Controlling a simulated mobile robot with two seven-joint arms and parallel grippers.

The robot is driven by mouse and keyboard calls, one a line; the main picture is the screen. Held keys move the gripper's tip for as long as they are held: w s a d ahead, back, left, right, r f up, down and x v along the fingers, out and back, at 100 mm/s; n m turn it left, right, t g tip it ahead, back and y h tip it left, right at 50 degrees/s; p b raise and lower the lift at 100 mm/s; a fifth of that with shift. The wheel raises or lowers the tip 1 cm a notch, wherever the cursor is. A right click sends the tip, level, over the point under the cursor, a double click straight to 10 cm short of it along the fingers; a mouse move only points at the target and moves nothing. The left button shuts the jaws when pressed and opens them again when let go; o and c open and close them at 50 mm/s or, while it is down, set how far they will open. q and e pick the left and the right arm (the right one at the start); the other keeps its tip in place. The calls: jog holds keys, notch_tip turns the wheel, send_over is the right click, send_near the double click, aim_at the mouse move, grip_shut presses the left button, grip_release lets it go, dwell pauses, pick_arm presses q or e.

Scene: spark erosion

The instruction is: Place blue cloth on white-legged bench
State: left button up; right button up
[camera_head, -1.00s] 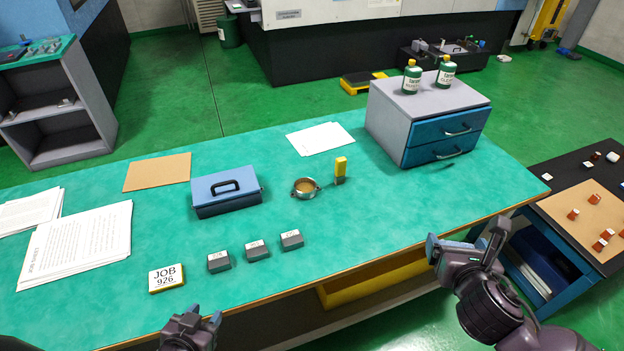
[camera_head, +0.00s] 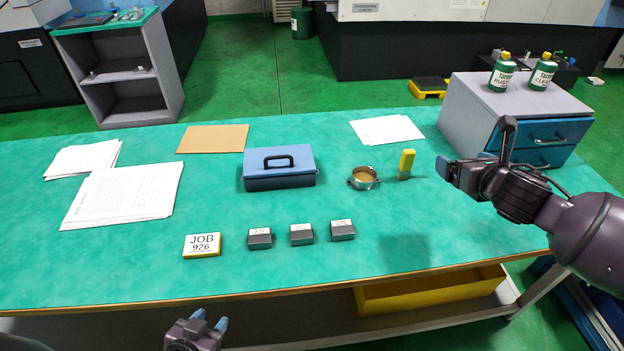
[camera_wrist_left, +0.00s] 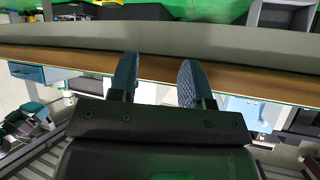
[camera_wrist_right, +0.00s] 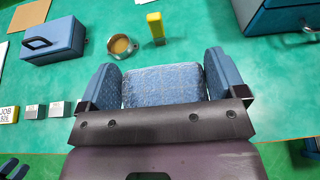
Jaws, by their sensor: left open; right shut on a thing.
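The blue cloth (camera_wrist_right: 160,86), patterned and folded, lies between the fingers of my right gripper (camera_wrist_right: 162,72) in the right wrist view. In the head view the right gripper (camera_head: 476,155) is above the right part of the green-topped bench (camera_head: 330,265); the cloth is hard to make out there. A pale bench leg (camera_head: 545,288) shows at the right. A shadow falls on the bare top below the gripper. My left gripper (camera_head: 208,322) is open and empty in front of the bench's front edge, which also shows in the left wrist view.
A blue box (camera_head: 280,170), a round ring gauge (camera_head: 364,178), a yellow-handled item (camera_head: 406,164), several grey blocks (camera_head: 301,234) and a job sign (camera_head: 202,245) stand on the bench. A drawer unit (camera_head: 465,115) stands at the back right. The front right top is clear.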

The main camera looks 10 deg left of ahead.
jog(key=w+b, duration=0.1)
jog(key=w, duration=0.2)
jog(key=b, duration=0.2)
send_over(437, 219)
jog(key=shift+f, duration=2.95)
notch_tip(437, 219, down, 8)
jog(key=shift+f+b, duration=0.1)
jog(key=shift+b, duration=0.9)
pick_arm(q)
jog(key=shift+g, duration=0.3)
jog(key=f, duration=0.5)
jog(key=shift+d, duration=0.25)
pick_arm(e)
jog(key=shift+f, duration=0.6)
notch_tip(437, 219, down, 4)
jog(key=shift+f+b, duration=0.1)
jog(key=shift+b, duration=0.65)
jog(key=o, duration=0.6)
pick_arm(q)
jog(key=shift+s+f, duration=0.15)
jog(key=shift+f, duration=0.45)
